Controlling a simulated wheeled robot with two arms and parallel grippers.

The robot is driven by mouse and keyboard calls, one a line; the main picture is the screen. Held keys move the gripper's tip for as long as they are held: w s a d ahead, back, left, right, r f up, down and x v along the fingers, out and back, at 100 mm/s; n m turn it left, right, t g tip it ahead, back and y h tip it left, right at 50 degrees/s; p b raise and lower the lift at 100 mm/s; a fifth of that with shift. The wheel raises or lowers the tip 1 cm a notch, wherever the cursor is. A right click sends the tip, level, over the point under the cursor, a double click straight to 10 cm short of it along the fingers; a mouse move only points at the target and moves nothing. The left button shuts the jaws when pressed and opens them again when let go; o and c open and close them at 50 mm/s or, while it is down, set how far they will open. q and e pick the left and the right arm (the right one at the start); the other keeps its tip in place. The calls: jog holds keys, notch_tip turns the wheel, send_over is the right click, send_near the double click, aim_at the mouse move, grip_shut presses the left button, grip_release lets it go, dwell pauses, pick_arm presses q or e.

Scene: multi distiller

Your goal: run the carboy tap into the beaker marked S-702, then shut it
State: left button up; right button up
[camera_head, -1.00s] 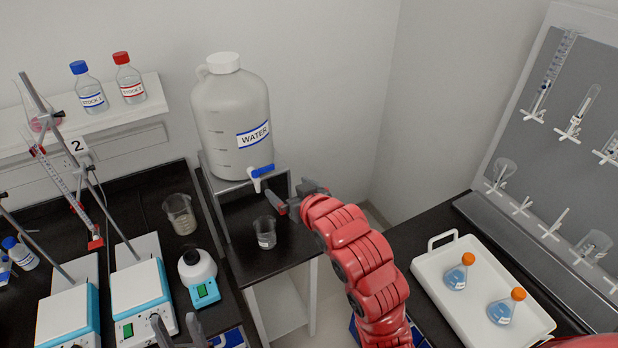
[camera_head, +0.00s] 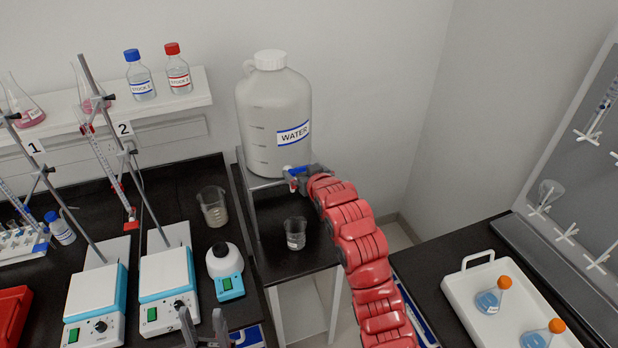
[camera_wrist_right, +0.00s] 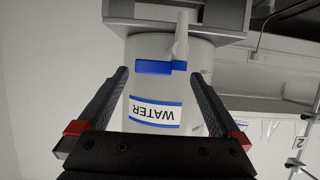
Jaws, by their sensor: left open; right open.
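The white carboy (camera_head: 272,112) labelled WATER stands on a raised metal stand. Its tap with a blue handle (camera_head: 296,172) is at the front near the base, partly covered by my right gripper (camera_head: 298,178). In the right wrist view the blue tap handle (camera_wrist_right: 153,67) lies crosswise to the pale spout, between and beyond the open fingers of my right gripper (camera_wrist_right: 152,90). A small beaker (camera_head: 295,234) with a white label stands on the black shelf below the tap; its marking is too small to read. My left gripper (camera_head: 204,325) is open and empty at the bottom edge.
A larger beaker (camera_head: 213,207) and a round white-topped device (camera_head: 225,264) stand on the bench left of the stand. Two stirrer hotplates (camera_head: 167,285) with clamp rods are further left. A white tray (camera_head: 455,290) with orange-capped flasks is at right.

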jog(key=shift+x, duration=0.8)
jog(key=c, duration=1)
jog(key=shift+s+a+m+h+b, duration=0.1)
jog(key=shift+a+m+h+b, duration=0.1)
jog(key=shift+m+h+b, duration=0.25)
jog(key=m+h+b, duration=0.1)
jog(key=b, duration=0.1)
jog(key=m+h+b, duration=0.1)
jog(key=b, duration=0.1)
jog(key=shift+s+f+t+b, duration=0.2)
jog(key=shift+t+b, duration=0.1)
jog(key=shift+t, duration=0.1)
jog(key=shift+m+h+b, duration=0.25)
jog(key=shift+h+b, duration=0.25)
jog(key=shift+h, duration=0.05)
jog(key=shift+s+r, duration=0.1)
jog(key=shift+r, duration=0.1)
